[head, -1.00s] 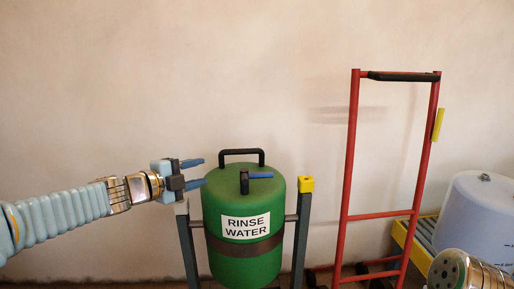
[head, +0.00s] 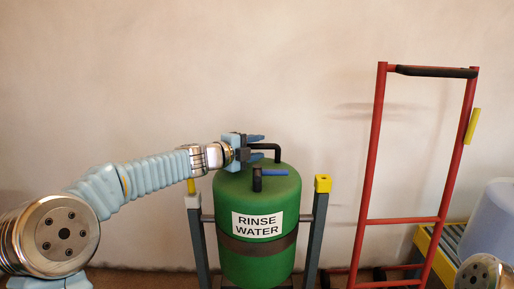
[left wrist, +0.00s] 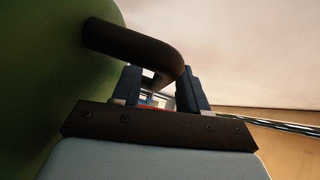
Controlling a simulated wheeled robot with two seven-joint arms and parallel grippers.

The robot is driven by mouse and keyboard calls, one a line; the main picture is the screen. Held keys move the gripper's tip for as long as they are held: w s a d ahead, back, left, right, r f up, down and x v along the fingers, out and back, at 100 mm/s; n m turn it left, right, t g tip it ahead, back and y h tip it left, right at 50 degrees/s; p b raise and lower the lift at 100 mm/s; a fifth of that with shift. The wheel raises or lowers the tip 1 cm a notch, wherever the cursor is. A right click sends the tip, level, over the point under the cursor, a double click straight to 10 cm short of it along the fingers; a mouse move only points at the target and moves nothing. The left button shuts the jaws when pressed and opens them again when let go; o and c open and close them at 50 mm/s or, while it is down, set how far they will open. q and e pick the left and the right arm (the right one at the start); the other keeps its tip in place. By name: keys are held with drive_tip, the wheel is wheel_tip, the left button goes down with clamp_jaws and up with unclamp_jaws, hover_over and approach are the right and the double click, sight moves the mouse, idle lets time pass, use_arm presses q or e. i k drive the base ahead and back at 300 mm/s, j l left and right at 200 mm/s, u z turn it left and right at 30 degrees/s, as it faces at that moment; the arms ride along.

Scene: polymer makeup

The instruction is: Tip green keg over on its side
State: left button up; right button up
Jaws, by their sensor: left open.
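The green keg (head: 258,195), labelled RINSE WATER, stands upright in a dark grey stand. A black handle (head: 279,153) arches over its top, and a valve with a blue lever (head: 274,173) stands in front of the handle. My left gripper (head: 258,147) is open at the handle's left part, above the keg's top. In the left wrist view the dark handle (left wrist: 130,45) crosses close to the two blue fingers (left wrist: 160,90) and bends down near the right one. I cannot tell whether they touch. My right gripper is not in view.
The grey stand (head: 314,235) has posts on both sides of the keg, with yellow on their tops. A red hand truck (head: 371,150) stands at the right. Beyond it a pale translucent container (head: 492,225) sits by a yellow-edged platform (head: 424,241). A plain wall is behind.

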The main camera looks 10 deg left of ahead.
sight(257, 217)
drive_tip(key=k+l, duration=0.15)
drive_tip(key=k, duration=0.5)
drive_tip(key=k+l, duration=0.1)
drive_tip(key=k, duration=0.5)
